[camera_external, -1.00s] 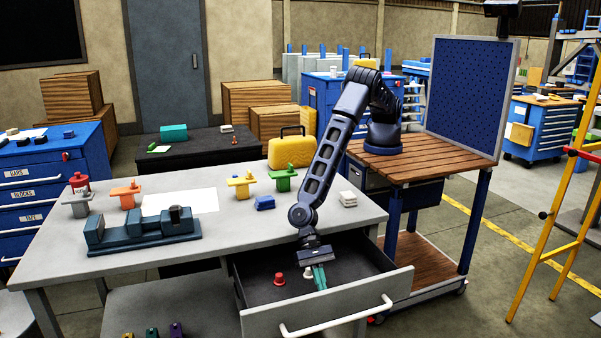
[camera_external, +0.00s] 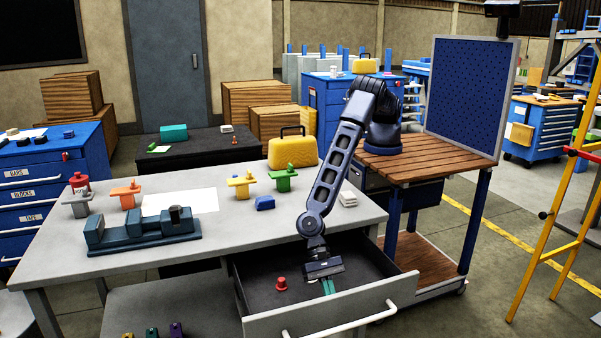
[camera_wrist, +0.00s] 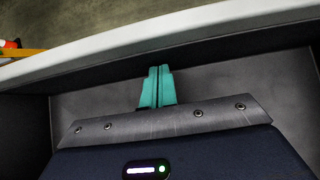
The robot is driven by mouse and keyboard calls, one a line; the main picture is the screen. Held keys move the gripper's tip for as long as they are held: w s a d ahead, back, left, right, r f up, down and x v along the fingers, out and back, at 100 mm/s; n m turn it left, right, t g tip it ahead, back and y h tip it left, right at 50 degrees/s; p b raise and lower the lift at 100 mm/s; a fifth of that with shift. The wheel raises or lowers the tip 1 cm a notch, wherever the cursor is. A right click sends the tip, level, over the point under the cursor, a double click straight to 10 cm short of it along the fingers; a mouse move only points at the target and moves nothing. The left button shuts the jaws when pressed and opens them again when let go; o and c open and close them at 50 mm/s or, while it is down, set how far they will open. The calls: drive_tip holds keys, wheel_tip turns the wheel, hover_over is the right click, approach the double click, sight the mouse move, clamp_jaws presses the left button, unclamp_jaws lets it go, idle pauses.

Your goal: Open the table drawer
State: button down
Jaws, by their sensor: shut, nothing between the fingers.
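The table drawer (camera_external: 262,321) is pulled out from the grey table (camera_external: 110,280), with its dark inside showing. A white bar handle (camera_external: 345,320) runs along its front panel. My gripper (camera_external: 328,287) points down inside the drawer, behind the front panel, with its teal fingers shut and empty. In the wrist view the shut fingers (camera_wrist: 158,72) are close to the inner side of the drawer's front panel (camera_wrist: 200,35). Whether they touch it cannot be told. A small red piece (camera_external: 281,284) lies in the drawer left of my gripper.
On the table top are a dark teal fixture block (camera_external: 140,235), a white sheet (camera_external: 185,201), several coloured pieces and a yellow case (camera_external: 292,150). A wooden-topped cart (camera_external: 425,150) stands to the right. Floor beyond the drawer front is clear.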

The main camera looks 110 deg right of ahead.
drive_tip(key=shift+w+a+r, duration=0.1)
drive_tip(key=shift+a, duration=1)
drive_tip(key=shift+d, duration=0.15)
drive_tip(key=shift+w+d, duration=0.1)
drive_tip(key=shift+d, duration=0.25)
drive_tip(key=d, duration=0.3)
drive_tip(key=shift+d+r, duration=0.25)
drive_tip(key=shift+d, duration=0.05)
drive_tip(key=v, duration=0.9)
drive_tip(key=shift+r, duration=0.15)
